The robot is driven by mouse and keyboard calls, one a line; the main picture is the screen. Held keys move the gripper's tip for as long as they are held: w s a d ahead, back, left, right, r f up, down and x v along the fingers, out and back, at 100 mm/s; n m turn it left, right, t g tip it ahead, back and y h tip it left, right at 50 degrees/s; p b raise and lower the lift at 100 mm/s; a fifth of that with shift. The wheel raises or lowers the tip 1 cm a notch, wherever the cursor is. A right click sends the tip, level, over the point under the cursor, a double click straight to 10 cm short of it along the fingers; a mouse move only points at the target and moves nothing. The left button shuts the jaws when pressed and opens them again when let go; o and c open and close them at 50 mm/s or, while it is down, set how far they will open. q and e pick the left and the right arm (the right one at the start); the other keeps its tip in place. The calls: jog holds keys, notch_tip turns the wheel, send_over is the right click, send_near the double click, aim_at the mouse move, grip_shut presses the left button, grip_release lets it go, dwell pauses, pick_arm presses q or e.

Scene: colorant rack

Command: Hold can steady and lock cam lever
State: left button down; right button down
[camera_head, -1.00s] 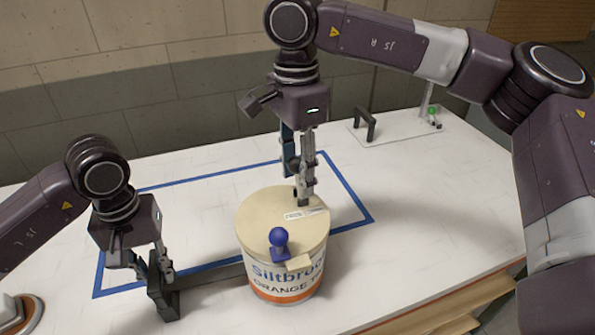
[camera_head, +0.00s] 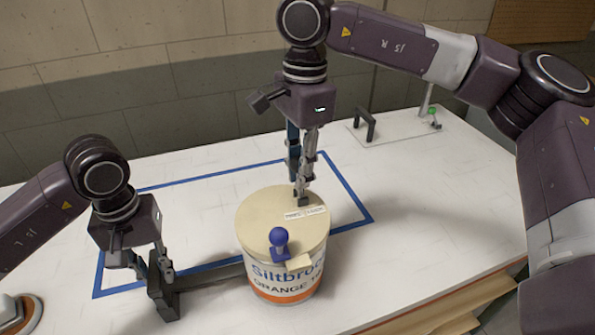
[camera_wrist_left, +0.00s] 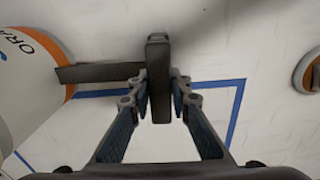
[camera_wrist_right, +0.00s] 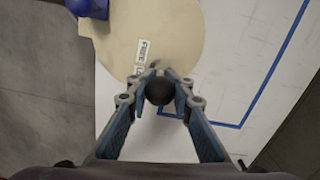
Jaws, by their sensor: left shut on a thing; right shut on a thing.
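The can (camera_head: 285,285) is white with blue lettering and an orange band, with a beige lid (camera_head: 262,212). It stands upright on the table. My left gripper (camera_head: 158,272) is shut on the upright dark block (camera_wrist_left: 159,100) at the end of a dark bar (camera_head: 212,276) that runs to the can's side. My right gripper (camera_head: 303,190) is shut on a round black knob (camera_wrist_right: 159,92) at the lid's far right edge. What lies under this knob is hidden. A small printed label (camera_head: 306,213) is beside it. A blue ball-topped part (camera_head: 280,247) sits at the lid's front edge.
Blue tape (camera_head: 345,188) marks a rectangle on the white table (camera_head: 420,210). A plate with a dark handle (camera_head: 366,126) and a small green-topped part (camera_head: 432,112) is at the back right. A round orange-rimmed object (camera_head: 22,310) is at the front left.

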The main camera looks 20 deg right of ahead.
jog(key=d+y, duration=0.2)
jog(key=y, duration=0.1)
jog(key=shift+f+y, duration=0.15)
jog(key=shift+y, duration=0.15)
jog(key=shift+s+d+f+y, duration=0.1)
jog(key=shift+d+y, duration=0.15)
jog(key=shift+y, duration=0.35)
jog(key=shift+w+d+f+y, duration=0.15)
jog(key=shift+d+y, duration=0.15)
jog(key=shift+y, duration=0.3)
jog(key=shift+s+d+f+y, duration=0.15)
jog(key=shift+d+y, duration=0.1)
jog(key=shift+y, duration=0.35)
jog(key=c, duration=1.7)
grip_release()
jog(key=shift+d, duration=0.1)
jog(key=v, duration=1.2)
